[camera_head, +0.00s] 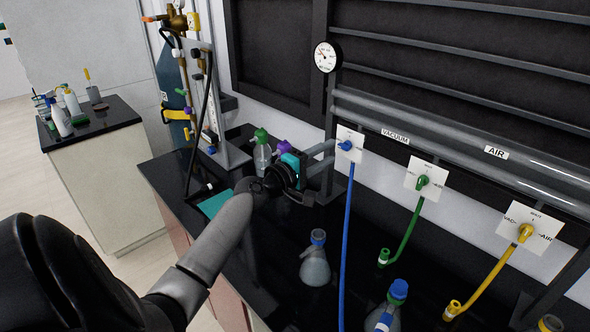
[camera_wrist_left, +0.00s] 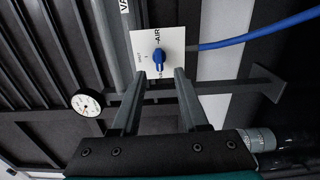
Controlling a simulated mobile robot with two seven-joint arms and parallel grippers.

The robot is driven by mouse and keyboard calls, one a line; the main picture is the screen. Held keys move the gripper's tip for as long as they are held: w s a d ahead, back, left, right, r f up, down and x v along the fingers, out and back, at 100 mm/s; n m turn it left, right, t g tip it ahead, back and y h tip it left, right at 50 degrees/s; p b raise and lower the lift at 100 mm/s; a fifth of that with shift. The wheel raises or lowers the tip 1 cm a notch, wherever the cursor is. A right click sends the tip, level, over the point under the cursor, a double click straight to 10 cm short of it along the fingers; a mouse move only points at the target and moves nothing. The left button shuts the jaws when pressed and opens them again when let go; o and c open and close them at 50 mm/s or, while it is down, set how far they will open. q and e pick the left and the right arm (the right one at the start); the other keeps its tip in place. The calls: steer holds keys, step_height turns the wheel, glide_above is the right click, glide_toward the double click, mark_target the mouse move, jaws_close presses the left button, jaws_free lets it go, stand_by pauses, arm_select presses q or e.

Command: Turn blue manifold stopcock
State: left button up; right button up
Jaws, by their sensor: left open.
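The blue manifold stopcock (camera_head: 346,145) sits on a white label plate on the manifold, with a blue hose hanging from it. It also shows in the left wrist view (camera_wrist_left: 158,58), just beyond the fingertips and roughly centred between them. My left gripper (camera_head: 326,155) reaches toward the stopcock from the left. In the left wrist view its two fingers (camera_wrist_left: 160,76) are apart with nothing between them. I cannot tell whether a fingertip touches the knob. My right gripper is not in view.
A green stopcock (camera_head: 423,181) and a yellow stopcock (camera_head: 525,232) are farther right, each with a hose. A pressure gauge (camera_head: 326,57) is above. A green-capped bottle (camera_head: 262,150) stands behind my wrist.

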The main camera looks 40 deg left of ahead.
arm_select(q)
steer(key=s+b, duration=0.1)
steer(key=s, duration=1)
steer(key=shift+a, duration=0.45)
